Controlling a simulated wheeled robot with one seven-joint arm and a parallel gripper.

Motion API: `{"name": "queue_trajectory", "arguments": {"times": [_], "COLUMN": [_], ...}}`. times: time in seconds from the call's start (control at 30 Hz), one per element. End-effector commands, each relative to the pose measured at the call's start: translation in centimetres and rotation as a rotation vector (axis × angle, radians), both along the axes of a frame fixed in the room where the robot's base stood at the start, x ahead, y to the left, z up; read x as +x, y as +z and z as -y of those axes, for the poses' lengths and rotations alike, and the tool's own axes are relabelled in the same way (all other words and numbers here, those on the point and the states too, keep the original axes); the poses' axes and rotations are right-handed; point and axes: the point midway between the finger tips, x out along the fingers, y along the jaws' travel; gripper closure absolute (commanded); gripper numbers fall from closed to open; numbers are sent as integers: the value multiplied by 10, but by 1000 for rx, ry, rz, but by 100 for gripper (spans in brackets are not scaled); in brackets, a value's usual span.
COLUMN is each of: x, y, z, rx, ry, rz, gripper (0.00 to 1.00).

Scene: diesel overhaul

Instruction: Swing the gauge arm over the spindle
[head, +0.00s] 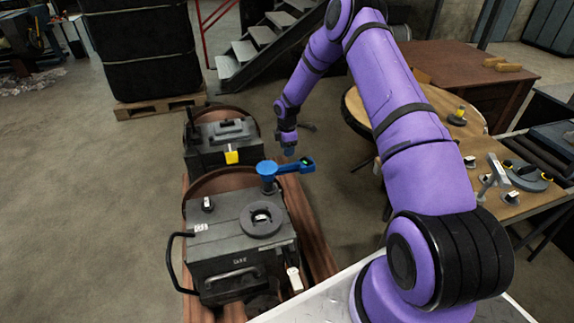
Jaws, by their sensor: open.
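The blue gauge arm (286,168) stands on a post at the back edge of the nearer grey machine box. Its free end, with a small green display, points right, off to the side of the box. The likely spindle (261,217) is the light piece in the middle of a dark round ring on the box's top. The gauge arm is not over it. My gripper (289,151) is open and points down, just behind the gauge arm in the picture. Its fingers are small here, and I cannot tell whether they touch the arm.
A second grey box (222,140) with a yellow tag stands behind. A black bent handle (172,262) sticks out at the near box's left. A round wooden table (360,112) and a workbench (510,205) with tools stand right. The floor at left is clear.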

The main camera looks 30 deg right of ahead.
Motion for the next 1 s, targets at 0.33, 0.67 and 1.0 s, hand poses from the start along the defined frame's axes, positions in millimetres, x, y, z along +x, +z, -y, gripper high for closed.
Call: {"name": "queue_trajectory", "arguments": {"times": [0.33,0.67,1.0], "x": [0,0,0], "y": [-61,-85,-86], "z": [-1,0,0], "rx": [-1,-1,-1], "ry": [0,-1,-1], "rz": [-1,1,0], "gripper": [53,53,71]}}
